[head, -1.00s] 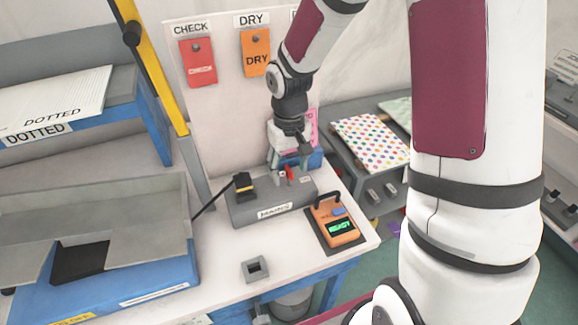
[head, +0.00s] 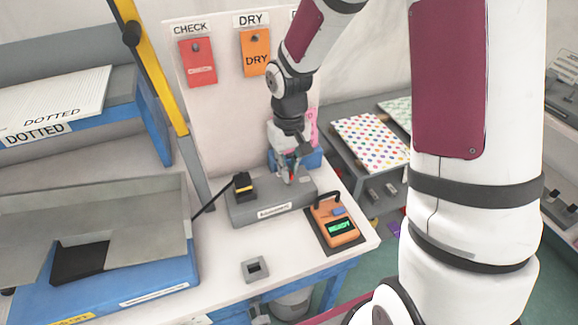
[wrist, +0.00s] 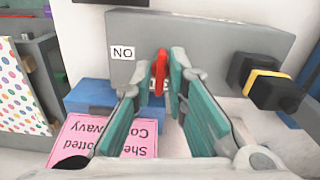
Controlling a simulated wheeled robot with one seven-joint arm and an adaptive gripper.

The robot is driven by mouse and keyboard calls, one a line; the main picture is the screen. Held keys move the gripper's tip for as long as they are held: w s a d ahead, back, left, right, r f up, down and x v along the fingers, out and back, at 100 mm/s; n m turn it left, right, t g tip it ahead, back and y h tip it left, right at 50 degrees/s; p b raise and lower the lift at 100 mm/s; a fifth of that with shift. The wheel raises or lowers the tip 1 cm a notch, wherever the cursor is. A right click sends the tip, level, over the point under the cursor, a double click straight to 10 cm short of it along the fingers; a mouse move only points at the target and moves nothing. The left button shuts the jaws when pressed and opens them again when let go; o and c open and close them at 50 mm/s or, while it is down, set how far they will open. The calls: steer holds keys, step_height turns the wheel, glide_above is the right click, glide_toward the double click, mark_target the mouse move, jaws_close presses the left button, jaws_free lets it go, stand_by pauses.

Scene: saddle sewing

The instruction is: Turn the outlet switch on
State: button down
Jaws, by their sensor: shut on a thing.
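In the wrist view the outlet box (wrist: 207,36) fills the top, seen upside down. Its red switch lever (wrist: 160,74) stands between the teal finger pads of my gripper (wrist: 167,82), which is shut on it. A small ON label (wrist: 123,53), inverted there, lies to the left of the lever. In the head view my gripper (head: 288,165) is over the right part of the box and mostly covers the lever.
A black and yellow plug (head: 243,186) with a cable is in the box's left part. An orange meter (head: 337,229) with a green screen stands right of the box. A blue block (wrist: 100,98) and a pink card (wrist: 104,142) are close to the fingers. A small grey socket piece (head: 255,269) lies in front.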

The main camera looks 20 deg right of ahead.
stand_by(0.6)
steer(key=c, duration=1.1)
jaws_free()
step_height(320, 180, up, 12)
